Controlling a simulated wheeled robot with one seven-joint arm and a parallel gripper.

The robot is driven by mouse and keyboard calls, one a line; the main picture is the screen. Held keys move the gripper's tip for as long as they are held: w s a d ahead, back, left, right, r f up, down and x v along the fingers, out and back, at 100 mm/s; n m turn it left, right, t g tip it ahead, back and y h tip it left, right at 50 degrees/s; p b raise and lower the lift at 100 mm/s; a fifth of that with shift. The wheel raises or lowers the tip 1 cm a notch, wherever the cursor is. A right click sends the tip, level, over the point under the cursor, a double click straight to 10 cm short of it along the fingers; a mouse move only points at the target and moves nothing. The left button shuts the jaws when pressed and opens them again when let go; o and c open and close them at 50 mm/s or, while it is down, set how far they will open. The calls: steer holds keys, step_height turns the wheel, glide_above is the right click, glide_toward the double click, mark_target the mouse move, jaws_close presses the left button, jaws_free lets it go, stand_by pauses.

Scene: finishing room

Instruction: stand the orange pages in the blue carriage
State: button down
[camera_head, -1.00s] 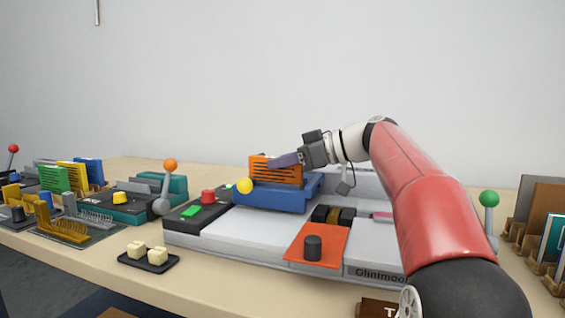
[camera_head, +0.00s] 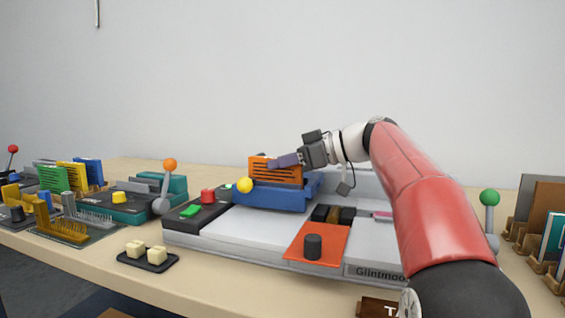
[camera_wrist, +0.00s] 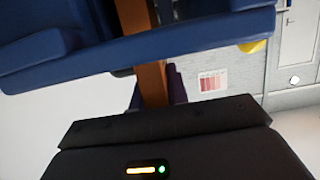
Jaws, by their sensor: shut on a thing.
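The orange pages (camera_head: 262,172), a flat block with dark lines on its face, stand at the blue carriage (camera_head: 270,197) on the grey machine. Their lower edge meets the carriage top in the head view; I cannot tell how deep they sit. My gripper (camera_head: 284,160) reaches in from the right and is shut on the pages near their upper right part. In the wrist view, the orange pages (camera_wrist: 152,84) show as a narrow strip, partly hidden behind the blue carriage (camera_wrist: 190,42), which crosses the upper part.
A yellow knob (camera_head: 245,186) sits at the carriage's left end. Red (camera_head: 208,196) and green (camera_head: 190,210) buttons are left of it. An orange plate with a black knob (camera_head: 313,247) lies in front. A teal machine (camera_head: 175,188) stands left; a green-knobbed lever (camera_head: 489,199) stands right.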

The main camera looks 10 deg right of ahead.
steer(key=shift+f+b, duration=0.4)
steer(key=shift+f, duration=0.05)
steer(key=c, duration=1.6)
jaws_free()
steer(key=shift+c, duration=0.2)
steer(key=shift+d, duration=0.1)
steer(key=v, duration=1.1)
steer(key=shift+p, duration=0.45)
steer(key=shift+r, duration=0.1)
